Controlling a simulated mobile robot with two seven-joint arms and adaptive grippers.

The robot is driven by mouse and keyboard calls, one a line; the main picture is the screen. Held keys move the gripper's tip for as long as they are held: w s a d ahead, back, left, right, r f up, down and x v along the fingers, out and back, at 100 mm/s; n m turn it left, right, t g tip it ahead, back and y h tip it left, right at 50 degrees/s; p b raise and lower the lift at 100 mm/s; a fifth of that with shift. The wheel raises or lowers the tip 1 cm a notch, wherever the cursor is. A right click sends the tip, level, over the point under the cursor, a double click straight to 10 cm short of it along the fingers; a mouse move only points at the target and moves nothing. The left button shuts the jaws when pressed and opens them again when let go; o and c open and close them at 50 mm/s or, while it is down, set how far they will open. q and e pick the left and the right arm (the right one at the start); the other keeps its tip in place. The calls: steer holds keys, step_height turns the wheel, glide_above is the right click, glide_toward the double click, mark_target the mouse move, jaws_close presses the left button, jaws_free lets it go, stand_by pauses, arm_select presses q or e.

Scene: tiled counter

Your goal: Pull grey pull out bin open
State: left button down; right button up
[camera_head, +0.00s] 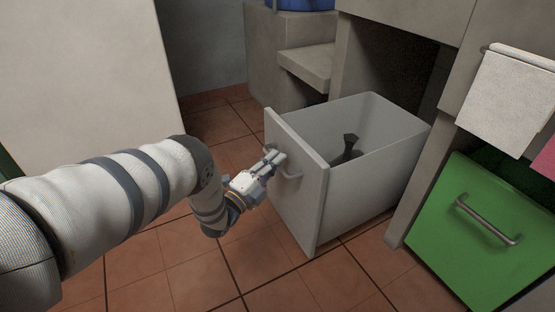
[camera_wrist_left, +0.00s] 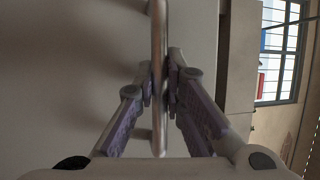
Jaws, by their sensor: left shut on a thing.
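The grey pull-out bin (camera_head: 377,176) stands far out from its opening under the counter in the head view, with its inside showing. Its flat front panel (camera_head: 303,213) faces my left arm and carries a metal bar handle (camera_head: 292,176). My left gripper (camera_head: 275,160) is at this handle, shut on it. In the left wrist view the handle (camera_wrist_left: 159,45) runs between the two fingers of the gripper (camera_wrist_left: 160,88), with the pale front panel (camera_wrist_left: 75,80) behind it. A dark object (camera_head: 349,147) lies inside the bin; I cannot tell what it is. My right gripper is not in view.
A green front with a metal handle (camera_head: 487,219) stands right of the bin. A white towel (camera_head: 508,98) hangs above it. Concrete steps (camera_head: 308,66) are behind the bin. Tiled floor (camera_head: 190,265) lies clear before the bin's front.

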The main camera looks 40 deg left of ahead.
arm_select(q)
steer(key=c, duration=1.7)
jaws_free()
steer(key=shift+o, duration=0.2)
steer(key=s+f, duration=0.2)
steer(key=s, duration=1)
steer(key=shift+f, duration=0.15)
